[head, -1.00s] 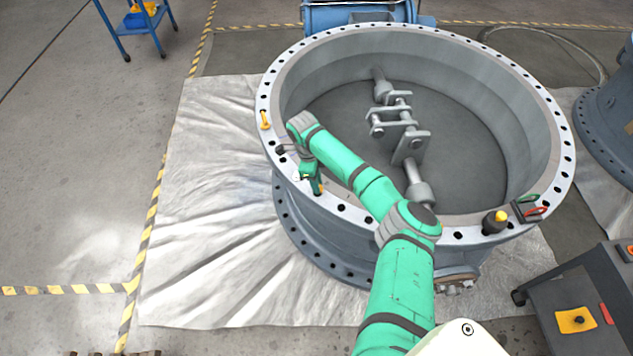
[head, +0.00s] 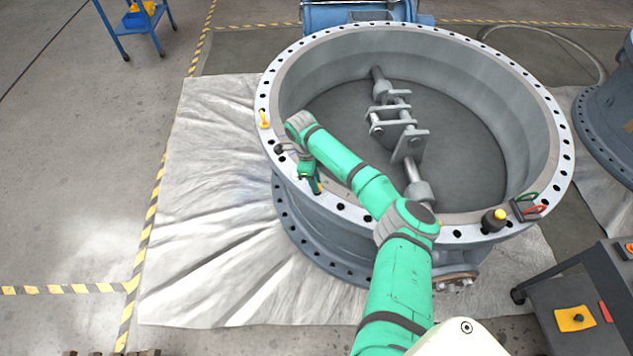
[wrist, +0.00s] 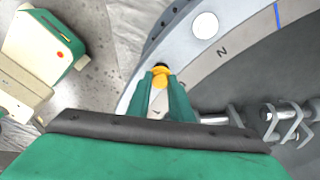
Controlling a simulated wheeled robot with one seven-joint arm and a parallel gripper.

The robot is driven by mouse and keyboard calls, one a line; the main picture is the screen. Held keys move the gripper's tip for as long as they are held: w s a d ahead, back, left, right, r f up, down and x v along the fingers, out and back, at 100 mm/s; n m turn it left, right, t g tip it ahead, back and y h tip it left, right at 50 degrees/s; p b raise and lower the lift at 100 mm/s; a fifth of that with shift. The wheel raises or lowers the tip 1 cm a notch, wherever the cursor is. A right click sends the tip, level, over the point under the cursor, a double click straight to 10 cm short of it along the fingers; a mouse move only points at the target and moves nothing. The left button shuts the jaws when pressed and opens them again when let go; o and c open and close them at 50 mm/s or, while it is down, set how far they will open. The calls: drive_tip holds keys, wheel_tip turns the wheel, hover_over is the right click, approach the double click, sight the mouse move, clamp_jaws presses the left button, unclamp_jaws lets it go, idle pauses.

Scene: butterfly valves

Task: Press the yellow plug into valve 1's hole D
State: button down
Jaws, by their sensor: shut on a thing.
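The big grey valve (head: 470,235) stands open side up, with a ring of holes around its flange. My gripper (head: 316,186) is at the near left part of this flange. In the wrist view my gripper (wrist: 162,90) is shut on the yellow plug (wrist: 160,76), whose dark end points away from the fingers. The plug is over or against the pale flange face; I cannot tell whether its end is in a hole. I see no letter D.
A yellow piece (head: 264,119) sits on the left of the flange. A black and yellow knob (head: 495,220) and red and green handles (head: 530,206) are at the right. Shaft and brackets (head: 395,120) fill the valve's middle. A dark cart (head: 580,310) stands lower right.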

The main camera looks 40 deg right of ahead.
drive_tip(key=shift+w+f, duration=0.15)
drive_tip(key=shift+f, duration=0.5)
idle(0.3)
drive_tip(key=shift+d, duration=0.2)
drive_tip(key=shift+a, duration=0.25)
idle(0.5)
drive_tip(key=shift+f, duration=0.45)
drive_tip(key=shift+d+f, duration=0.1)
drive_tip(key=c, duration=1.5)
unclamp_jaws()
drive_tip(key=shift+o, duration=0.6)
drive_tip(key=o, duration=0.4)
drive_tip(key=shift+c, duration=0.2)
